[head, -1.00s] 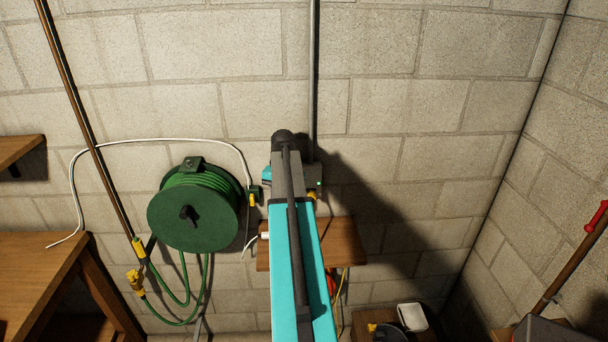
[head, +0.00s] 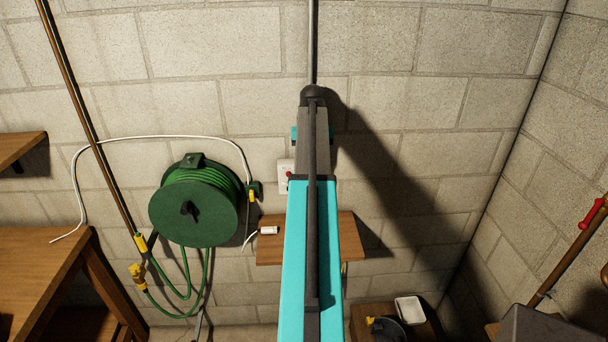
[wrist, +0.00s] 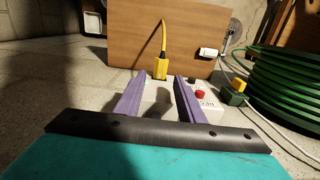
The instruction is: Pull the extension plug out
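A yellow plug (wrist: 160,68) with a yellow cable shows in the wrist view, just beyond and between my fingertips, against a white socket box. I take it as the extension plug. My gripper (wrist: 160,82) is open with its two purple fingers apart, and nothing is visibly held. The white socket box (wrist: 206,106) with a red switch lies partly behind the right finger. In the head view, the left part of the socket box (head: 285,177) shows beside my arm. The arm hides the yellow plug and the fingers there.
A small wooden shelf (head: 268,252) is below the socket, with a white plug (head: 268,230) on it. A green hose reel (head: 194,212) hangs to the left. A workbench (head: 40,270) stands at far left.

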